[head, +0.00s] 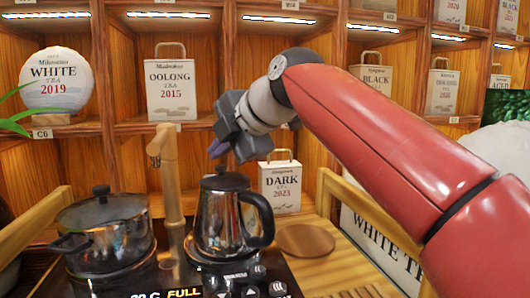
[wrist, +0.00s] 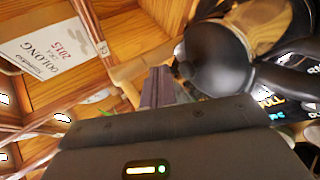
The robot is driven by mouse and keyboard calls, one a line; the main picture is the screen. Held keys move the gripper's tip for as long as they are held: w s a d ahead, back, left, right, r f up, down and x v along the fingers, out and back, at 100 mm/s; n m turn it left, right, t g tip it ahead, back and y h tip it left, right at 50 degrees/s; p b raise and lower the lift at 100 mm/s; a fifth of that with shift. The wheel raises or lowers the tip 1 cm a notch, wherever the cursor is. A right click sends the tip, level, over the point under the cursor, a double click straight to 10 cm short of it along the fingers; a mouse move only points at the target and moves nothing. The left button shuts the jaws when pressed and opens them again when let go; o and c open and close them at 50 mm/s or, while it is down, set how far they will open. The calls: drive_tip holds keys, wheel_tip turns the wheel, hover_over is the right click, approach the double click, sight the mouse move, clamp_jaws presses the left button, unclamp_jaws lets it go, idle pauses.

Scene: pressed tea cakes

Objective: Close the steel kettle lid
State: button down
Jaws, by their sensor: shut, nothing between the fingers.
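The steel kettle (head: 222,222) stands on the black tea stove, with its dark handle to the right. Its dark lid (head: 225,183) with a small knob lies across the kettle top and looks level. In the wrist view the dark lid (wrist: 222,62) shows close up, its knob pointing toward my fingers. My gripper (head: 217,152) is just above the lid knob, a little to its left, and looks apart from it. The purple-grey fingers are together and empty; they also show beside the lid in the wrist view (wrist: 158,88).
A glass-lidded pot (head: 103,235) sits left of the kettle. A bamboo spout post (head: 170,185) rises between them. A white dark-tea tin (head: 281,188) stands behind right. A round wooden coaster (head: 305,240) lies right of the kettle on open tabletop. Shelves of tea fill the back.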

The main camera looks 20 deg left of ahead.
drive_tip(key=shift+a+f, duration=0.1)
drive_tip(key=shift+f, duration=0.05)
idle(0.5)
drive_tip(key=v, duration=0.7)
drive_tip(key=shift+s+d+b, duration=0.25)
drive_tip(key=shift+d+b, duration=0.05)
